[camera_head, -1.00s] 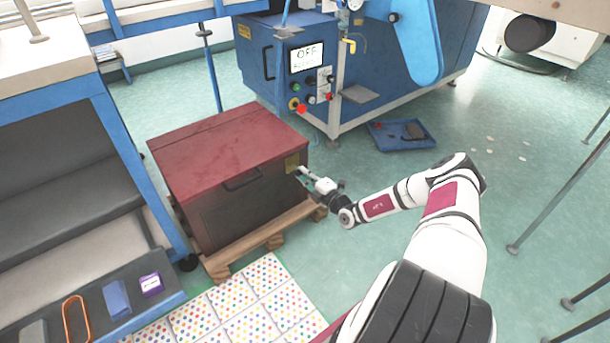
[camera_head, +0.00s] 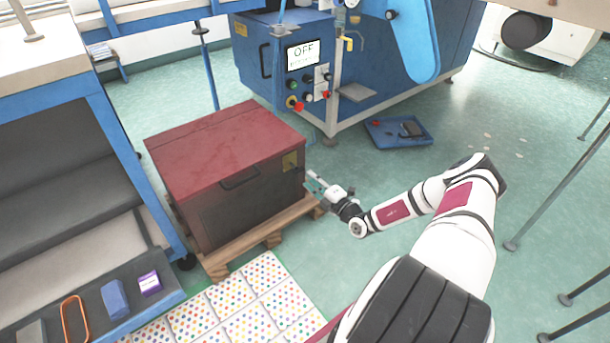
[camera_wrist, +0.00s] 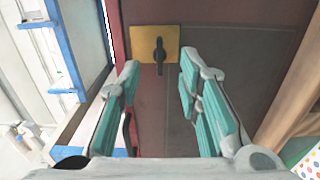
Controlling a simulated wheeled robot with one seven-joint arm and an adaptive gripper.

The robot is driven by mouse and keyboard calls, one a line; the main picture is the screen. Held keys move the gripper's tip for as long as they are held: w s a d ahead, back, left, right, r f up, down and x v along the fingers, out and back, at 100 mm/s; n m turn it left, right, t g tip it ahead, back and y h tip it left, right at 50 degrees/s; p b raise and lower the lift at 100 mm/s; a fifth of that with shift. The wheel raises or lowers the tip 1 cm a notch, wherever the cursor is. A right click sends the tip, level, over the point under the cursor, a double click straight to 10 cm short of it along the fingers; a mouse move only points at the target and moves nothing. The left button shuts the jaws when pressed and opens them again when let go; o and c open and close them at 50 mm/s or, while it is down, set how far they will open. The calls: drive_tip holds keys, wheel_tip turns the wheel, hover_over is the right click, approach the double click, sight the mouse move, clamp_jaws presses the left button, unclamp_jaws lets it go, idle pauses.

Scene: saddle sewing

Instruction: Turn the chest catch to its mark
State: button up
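The chest (camera_head: 225,165) has a dark red lid and dark sides and stands on a wooden pallet. Its catch is a dark lever on a brass-yellow plate (camera_head: 290,161) near the top right of the chest. In the wrist view the catch (camera_wrist: 159,55) hangs roughly straight down from its pivot on the plate (camera_wrist: 140,38). No separate mark can be made out. My gripper (camera_head: 312,180) is just right of the chest. In the wrist view its two teal-padded fingers (camera_wrist: 160,85) are spread apart with nothing between them, and the catch shows beyond, apart from them.
The wooden pallet (camera_head: 262,236) juts out under the chest. A blue machine (camera_head: 300,65) stands behind, with a blue tray (camera_head: 385,141) on the floor. A dark shelf (camera_head: 85,312) with small items is at the lower left.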

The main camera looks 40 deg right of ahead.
drive_tip(key=s, duration=0.6)
drive_tip(key=shift+s, duration=0.2)
